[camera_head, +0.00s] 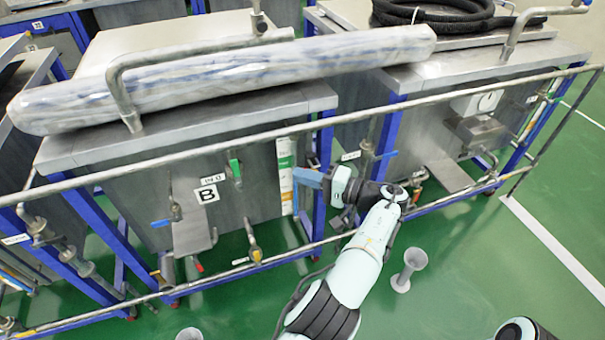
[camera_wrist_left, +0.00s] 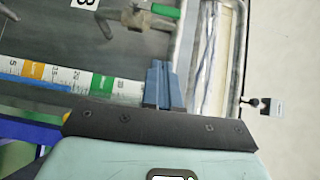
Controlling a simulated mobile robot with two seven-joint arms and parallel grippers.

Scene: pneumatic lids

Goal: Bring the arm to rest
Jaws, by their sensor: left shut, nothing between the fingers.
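My left arm (camera_head: 366,250) reaches up from the bottom of the head view toward the metal tanks. My left gripper (camera_head: 308,178) is at its end, shut and empty, with its blue fingers pointing left near the front of the tank marked B (camera_head: 130,185). In the wrist view the blue fingers of the left gripper (camera_wrist_left: 161,82) are together, in front of a scale strip (camera_wrist_left: 55,76) with coloured bands. I cannot tell whether the fingers touch the tank. My right gripper is not in view.
A metal rail (camera_head: 440,98) runs across the tank fronts, close to my arm. A long wrapped roll (camera_head: 230,78) lies on the lid of tank B. A black hose (camera_head: 440,12) lies coiled on the right tank. Green floor (camera_head: 460,270) is mostly open at lower right.

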